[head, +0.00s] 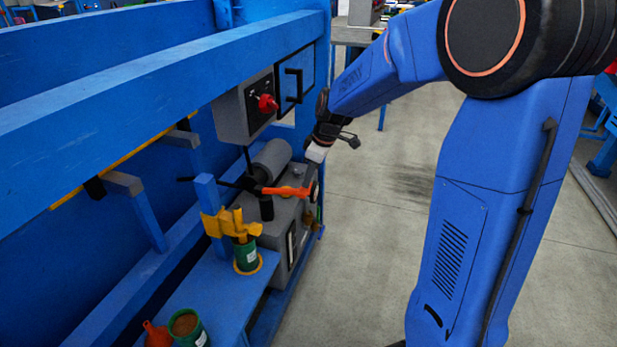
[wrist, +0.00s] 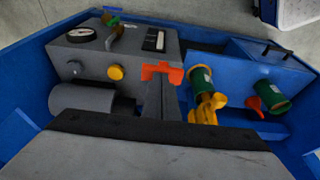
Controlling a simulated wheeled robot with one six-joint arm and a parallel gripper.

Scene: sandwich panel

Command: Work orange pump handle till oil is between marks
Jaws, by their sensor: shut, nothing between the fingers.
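The orange pump handle (head: 285,191) sticks out to the right above the grey pump unit (head: 283,215) in the head view. Its orange end also shows in the wrist view (wrist: 162,72), just beyond my fingertips. My gripper (head: 311,180) is shut and empty, pointing down at the handle's outer end. I cannot tell whether it touches the handle. A narrow sight window (wrist: 154,40) is on the pump unit; it is too small to read the oil level or marks. A round gauge (wrist: 82,35) and a yellow knob (wrist: 116,72) are on the unit.
A grey control box (head: 244,108) with a red knob overhangs the pump. A green can (head: 246,257) under a yellow part stands to the left. Another green can (head: 188,327) and an orange funnel (head: 157,335) are nearer. Blue beams enclose the left; floor is clear right.

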